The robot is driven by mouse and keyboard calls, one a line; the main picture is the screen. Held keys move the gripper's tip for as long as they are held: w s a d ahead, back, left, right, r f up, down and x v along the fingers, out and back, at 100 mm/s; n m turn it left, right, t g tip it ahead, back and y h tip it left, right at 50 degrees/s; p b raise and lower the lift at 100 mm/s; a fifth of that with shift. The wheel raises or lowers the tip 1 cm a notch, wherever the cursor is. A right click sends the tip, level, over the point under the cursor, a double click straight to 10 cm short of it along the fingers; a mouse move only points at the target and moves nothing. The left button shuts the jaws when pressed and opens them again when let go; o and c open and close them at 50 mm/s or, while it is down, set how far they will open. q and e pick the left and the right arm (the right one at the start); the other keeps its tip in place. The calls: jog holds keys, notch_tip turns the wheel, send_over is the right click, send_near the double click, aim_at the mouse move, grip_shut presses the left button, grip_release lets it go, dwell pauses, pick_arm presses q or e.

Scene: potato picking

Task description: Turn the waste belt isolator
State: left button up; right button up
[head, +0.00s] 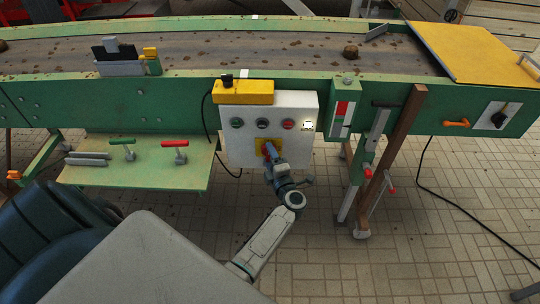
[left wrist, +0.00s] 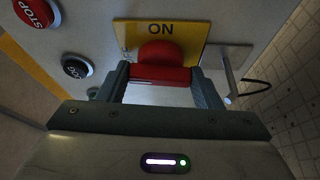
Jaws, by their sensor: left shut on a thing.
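The isolator is a red rotary handle on a yellow plate (head: 262,143) on the front of a white control box (head: 241,160) under the belt. My left gripper (head: 271,155) reaches up to it from below. In the left wrist view the yellow plate (left wrist: 190,33) reads "ON" and the red handle (left wrist: 160,66) sits between the two fingers of my left gripper (left wrist: 163,85). The fingers are shut on the handle. The handle's exact angle is partly hidden by the fingers in the head view. My right gripper is not in view.
Green, black and red buttons (head: 288,124) line the box above the isolator, with a lit lamp beside them. A green shelf (head: 140,180) with tools stands left. A brown post (head: 400,135) and a black cable stand right. Paved floor is clear below.

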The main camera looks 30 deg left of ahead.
pick_arm(q)
jog(key=shift+f+n, duration=0.1)
jog(key=shift+n, duration=0.4)
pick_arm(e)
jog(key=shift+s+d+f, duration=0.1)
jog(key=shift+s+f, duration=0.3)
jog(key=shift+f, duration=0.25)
pick_arm(q)
jog(key=o, duration=1)
jog(key=shift+d, duration=0.1)
